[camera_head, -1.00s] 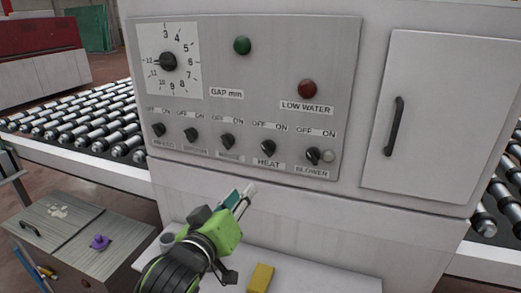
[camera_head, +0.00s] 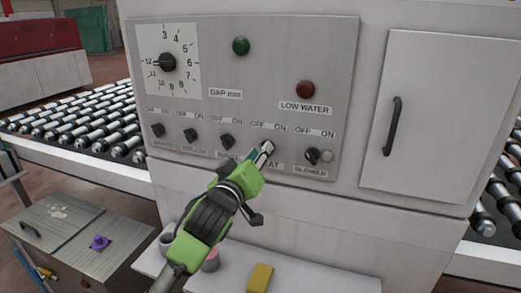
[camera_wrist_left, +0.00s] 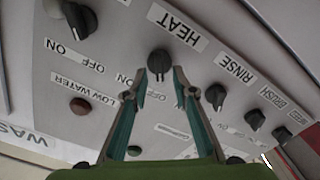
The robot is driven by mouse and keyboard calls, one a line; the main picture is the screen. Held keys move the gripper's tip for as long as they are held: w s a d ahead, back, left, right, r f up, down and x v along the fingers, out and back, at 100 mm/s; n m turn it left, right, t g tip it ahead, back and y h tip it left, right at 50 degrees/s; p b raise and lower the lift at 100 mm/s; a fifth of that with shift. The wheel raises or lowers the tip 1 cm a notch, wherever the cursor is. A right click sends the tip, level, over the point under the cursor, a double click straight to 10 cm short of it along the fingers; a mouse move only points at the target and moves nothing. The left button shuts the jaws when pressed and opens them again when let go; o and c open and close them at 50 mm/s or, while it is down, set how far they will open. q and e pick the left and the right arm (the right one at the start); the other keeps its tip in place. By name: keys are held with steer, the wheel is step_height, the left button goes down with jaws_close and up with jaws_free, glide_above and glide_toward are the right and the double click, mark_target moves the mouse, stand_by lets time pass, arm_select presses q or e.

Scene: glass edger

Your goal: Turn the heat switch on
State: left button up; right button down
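The heat switch is a black rotary knob (camera_wrist_left: 160,62) beside the HEAT label (camera_wrist_left: 177,27), seen upside down in the left wrist view. In the head view my gripper covers the knob and part of its label. My left gripper (camera_head: 263,151) is at the panel. In the wrist view its two fingers (camera_wrist_left: 162,76) are apart, with the knob between or just beyond the tips. I cannot tell whether they touch it. The knob's exact pointer direction is unclear. My right gripper is not in view.
The blower knob (camera_head: 312,156) is close on the right and the rinse knob (camera_head: 227,141) on the left. A red LOW WATER lamp (camera_head: 305,89) sits above. A ledge below holds a yellow block (camera_head: 260,278) and a pinkish cylinder (camera_head: 211,260).

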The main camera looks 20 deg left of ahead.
arm_select(q)
steer(key=shift+w, duration=0.55)
jaws_close()
steer(key=shift+d+m+p, duration=0.15)
steer(key=shift+m+p, duration=1.35)
steer(key=shift+m, duration=0.8)
steer(key=shift+d+m+p, duration=0.2)
steer(key=shift+m+p, duration=1.3)
steer(key=shift+m, duration=0.8)
steer(key=shift+d+m+p, duration=0.15)
steer(key=shift+m+p, duration=1.35)
steer(key=shift+m, duration=0.8)
steer(key=shift+f, duration=0.1)
